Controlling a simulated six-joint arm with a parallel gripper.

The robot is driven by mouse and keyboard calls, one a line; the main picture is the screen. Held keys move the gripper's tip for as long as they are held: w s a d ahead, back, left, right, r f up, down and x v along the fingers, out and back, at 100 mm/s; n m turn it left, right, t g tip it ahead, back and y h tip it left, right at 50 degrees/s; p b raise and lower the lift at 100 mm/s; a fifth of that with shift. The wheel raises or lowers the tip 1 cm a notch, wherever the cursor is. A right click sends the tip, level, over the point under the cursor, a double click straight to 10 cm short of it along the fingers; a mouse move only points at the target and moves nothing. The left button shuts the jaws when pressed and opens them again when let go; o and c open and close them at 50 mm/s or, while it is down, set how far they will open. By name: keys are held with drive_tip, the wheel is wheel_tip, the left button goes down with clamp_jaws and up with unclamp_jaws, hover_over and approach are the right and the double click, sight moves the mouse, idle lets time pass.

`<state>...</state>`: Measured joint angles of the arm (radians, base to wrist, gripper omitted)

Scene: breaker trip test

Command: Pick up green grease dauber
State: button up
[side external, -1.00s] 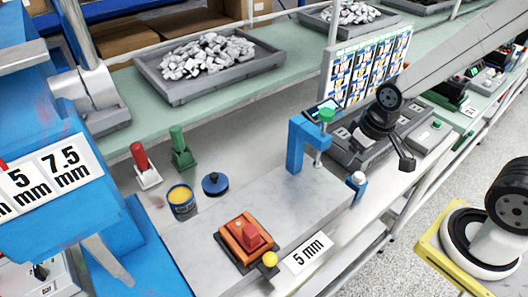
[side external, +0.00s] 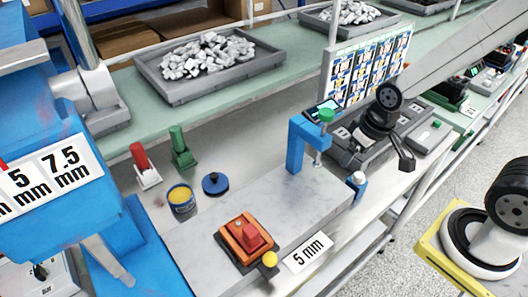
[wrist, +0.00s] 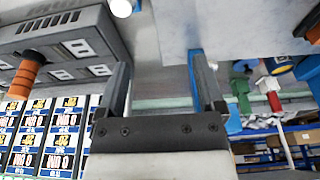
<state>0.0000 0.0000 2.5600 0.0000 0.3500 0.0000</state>
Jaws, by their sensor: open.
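The green grease dauber (side external: 179,143) stands upright in a green holder on the work surface, toward the back left in the side external view. It also shows in the wrist view (wrist: 240,92), to the right beyond my gripper. A red dauber (side external: 140,157) in a white holder stands just left of it and shows in the wrist view (wrist: 268,88). My gripper (wrist: 164,80) is open, with nothing between its fingers. In the side external view my gripper (side external: 404,161) is far to the right of the green dauber, over the grey device.
A yellow-filled blue tin (side external: 181,198) and a blue lid (side external: 215,184) sit in front of the daubers. A blue clamp (side external: 298,146) rises between my gripper and the daubers. An orange box with a red switch (side external: 247,240) is at the front. A grey parts tray (side external: 180,98) is behind.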

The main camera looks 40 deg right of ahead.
drive_tip(key=w+r+v, duration=0.1)
drive_tip(key=w+v, duration=0.1)
drive_tip(key=v, duration=0.9)
drive_tip(key=w+t, duration=0.1)
drive_tip(key=w, duration=0.2)
drive_tip(key=w+t, duration=0.1)
drive_tip(key=w, duration=0.3)
drive_tip(key=w+r+t+h, duration=0.1)
drive_tip(key=w, duration=0.2)
drive_tip(key=shift+w+d, duration=0.25)
drive_tip(key=shift+w, duration=0.1)
drive_tip(key=w+a+r+n+t, duration=0.1)
drive_tip(key=w+a+t, duration=0.15)
drive_tip(key=w, duration=0.65)
drive_tip(key=n+t+y, duration=0.2)
drive_tip(key=n+y, duration=0.6)
drive_tip(key=y, duration=0.3)
hover_over(181, 131)
drive_tip(key=s+d, duration=0.3)
wheel_tip(181, 131, down, 3)
wheel_tip(181, 131, down, 14)
drive_tip(key=shift+w+f, duration=0.1)
drive_tip(key=shift+f, duration=0.1)
